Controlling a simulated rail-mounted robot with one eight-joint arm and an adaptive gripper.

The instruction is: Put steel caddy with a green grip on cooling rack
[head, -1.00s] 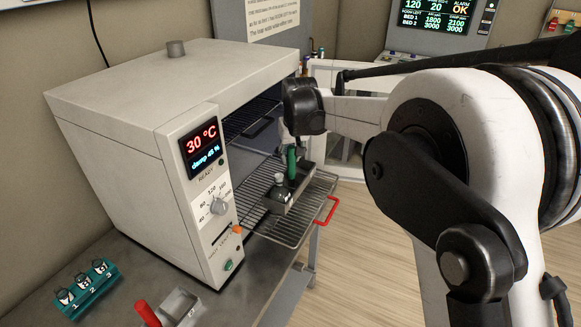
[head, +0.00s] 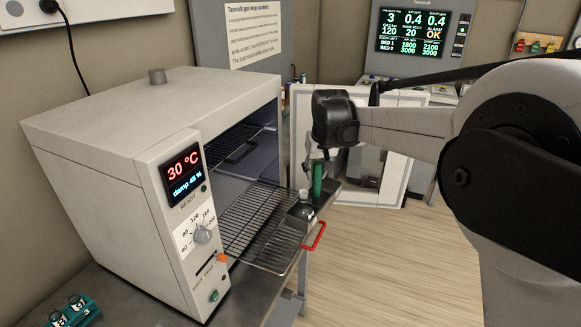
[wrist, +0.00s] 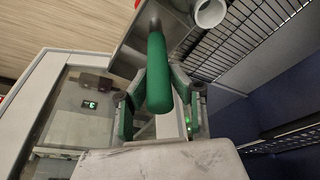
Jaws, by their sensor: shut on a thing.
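My gripper (head: 318,163) is shut on the green grip (head: 318,180) of the steel caddy (head: 326,196). In the wrist view my gripper (wrist: 158,92) has its fingers on either side of the green grip (wrist: 158,65). The caddy holds a small round vessel (head: 305,199) with a pale top. The caddy is at the right edge of the pulled-out wire shelf, in front of the oven. I cannot tell whether its base touches the shelf. I cannot make out a separate cooling rack.
The white oven (head: 100,140) stands open on a steel bench at the left. Clear floor lies to the right.

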